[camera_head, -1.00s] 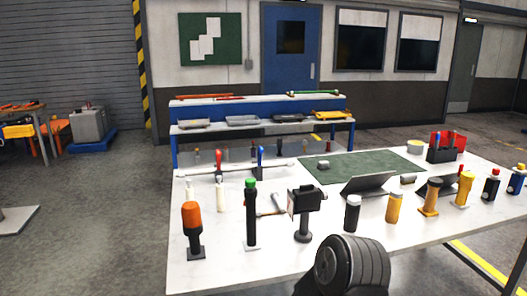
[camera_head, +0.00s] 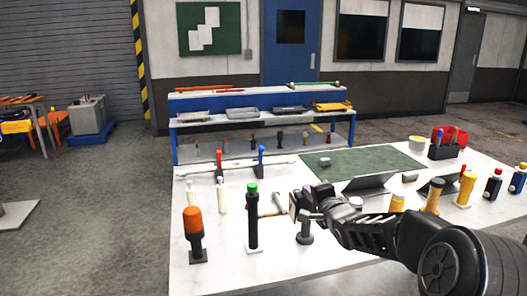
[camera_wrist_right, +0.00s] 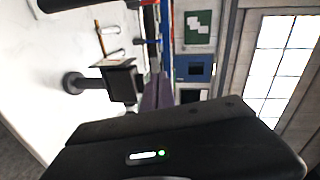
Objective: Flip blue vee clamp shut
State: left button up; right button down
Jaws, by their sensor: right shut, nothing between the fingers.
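The blue-handled clamp (camera_head: 261,161) sits on a pale bar across the left part of the white table, its blue handle upright. The handle also shows in the right wrist view (camera_wrist_right: 148,41), beyond my fingers. Its jaw is too small to make out. My right gripper (camera_head: 312,213) is shut and empty, near the black box on a post (camera_head: 304,236) and partly covering it. It is to the right of the clamp, nearer the camera and apart from it. Its fingers show in the right wrist view (camera_wrist_right: 158,95). My left gripper is not in view.
A red-handled clamp (camera_head: 219,160) stands left of the blue one on the bar. A green-capped black cylinder (camera_head: 252,218) and an orange-topped post (camera_head: 193,228) stand in front. A green mat (camera_head: 385,160) lies behind; bottles (camera_head: 468,184) stand at the right.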

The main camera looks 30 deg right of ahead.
aim_at(262, 149)
jog(key=i+l, duration=0.2)
jog(key=i, duration=0.25)
jog(key=i+l, duration=0.2)
jog(key=i, duration=0.2)
jog(key=i+l, duration=0.2)
jog(key=i, duration=0.25)
